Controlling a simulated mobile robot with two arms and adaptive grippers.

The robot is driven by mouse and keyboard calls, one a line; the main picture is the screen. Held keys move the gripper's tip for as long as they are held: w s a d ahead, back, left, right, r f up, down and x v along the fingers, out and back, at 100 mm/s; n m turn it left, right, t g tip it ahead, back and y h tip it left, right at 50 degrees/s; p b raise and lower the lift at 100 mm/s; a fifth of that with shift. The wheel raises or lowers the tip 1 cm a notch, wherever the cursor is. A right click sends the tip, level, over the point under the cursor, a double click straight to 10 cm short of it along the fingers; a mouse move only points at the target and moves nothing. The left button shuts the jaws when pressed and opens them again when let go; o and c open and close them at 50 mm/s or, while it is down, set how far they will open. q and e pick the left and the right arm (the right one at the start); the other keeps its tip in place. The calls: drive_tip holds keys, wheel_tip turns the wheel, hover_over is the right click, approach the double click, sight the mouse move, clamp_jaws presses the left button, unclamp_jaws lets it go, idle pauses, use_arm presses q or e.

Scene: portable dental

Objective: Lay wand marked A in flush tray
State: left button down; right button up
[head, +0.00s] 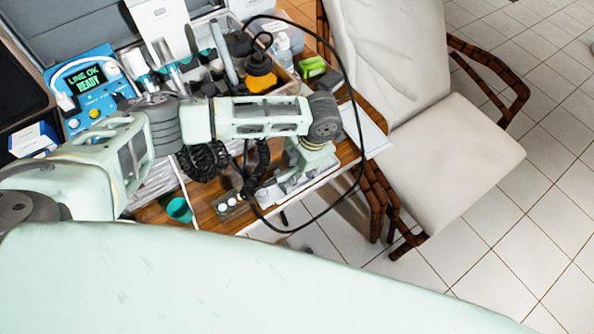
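My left arm comes in from the left across the table, and its wrist bends down at the right. My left gripper (268,188) appears low over the front of the wooden table, beside dark cables and black parts. Its fingers are too small and covered to tell whether they are open or shut, or hold anything. Several wand-like handpieces, such as a white one (138,66) and a grey one (223,52), stand at the back. No letter A is readable on any of them. I cannot tell which item is the flush tray; my arm hides much of the tabletop. My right gripper is not in view.
A blue unit (85,88) reading "LINE OK READY" stands at the left. A black cable (361,130) loops over the table's right side. A teal cup (179,209) is near the front edge. A cream chair (440,150) stands right; tiled floor lies beyond.

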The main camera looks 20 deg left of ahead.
use_arm(q)
drive_tip(key=shift+a+f, duration=0.25)
drive_tip(key=shift+f, duration=0.2)
drive_tip(key=shift+s+a+f, duration=0.1)
drive_tip(key=shift+a+f, duration=0.15)
drive_tip(key=shift+f, duration=0.1)
drive_tip(key=c, duration=1.6)
unclamp_jaws()
drive_tip(key=shift+a+f, duration=0.1)
drive_tip(key=shift+f, duration=0.1)
drive_tip(key=shift+c, duration=0.2)
drive_tip(key=shift+d+r, duration=0.2)
